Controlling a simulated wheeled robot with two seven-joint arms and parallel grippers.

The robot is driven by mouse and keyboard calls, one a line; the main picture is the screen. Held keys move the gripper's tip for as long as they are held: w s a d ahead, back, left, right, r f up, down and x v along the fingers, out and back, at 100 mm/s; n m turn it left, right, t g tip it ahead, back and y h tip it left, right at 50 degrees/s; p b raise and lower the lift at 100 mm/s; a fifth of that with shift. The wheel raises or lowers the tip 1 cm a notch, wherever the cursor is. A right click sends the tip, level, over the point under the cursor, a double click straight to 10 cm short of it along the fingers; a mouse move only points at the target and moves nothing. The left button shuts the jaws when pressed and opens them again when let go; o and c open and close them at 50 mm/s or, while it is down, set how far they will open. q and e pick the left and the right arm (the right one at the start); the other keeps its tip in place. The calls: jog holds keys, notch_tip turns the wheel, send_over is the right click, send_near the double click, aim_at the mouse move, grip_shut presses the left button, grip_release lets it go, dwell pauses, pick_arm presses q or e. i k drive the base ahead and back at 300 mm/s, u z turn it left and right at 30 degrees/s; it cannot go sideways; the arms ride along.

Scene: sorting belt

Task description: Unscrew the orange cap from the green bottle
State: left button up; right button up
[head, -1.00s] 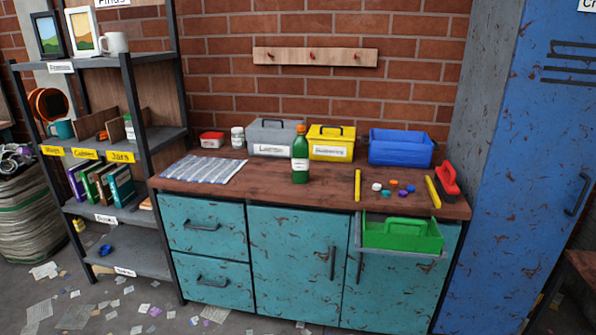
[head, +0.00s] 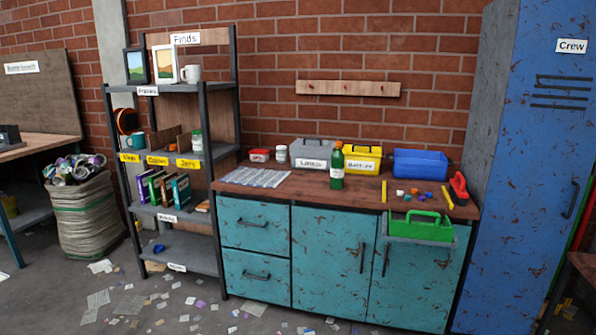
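The green bottle (head: 337,168) stands upright on the brown top of the teal cabinet, in front of the grey and yellow boxes. Its orange cap (head: 338,145) sits on the bottle's neck. Neither of my grippers shows in the head view, and nothing touches the bottle.
Behind the bottle stand a grey box (head: 313,152), a yellow box (head: 363,160) and a blue bin (head: 420,164). A printed sheet (head: 256,177) lies to the left. Several small caps and two yellow strips lie to the right, above a green caddy (head: 420,227) at the cabinet front. The shelf (head: 190,245) stands left.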

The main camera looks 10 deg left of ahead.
aim_at(338, 159)
jog(key=u, duration=0.8)
jog(key=i, duration=1.1)
jog(key=u, duration=0.3)
jog(key=i, duration=1.05)
jog(key=z, duration=0.5)
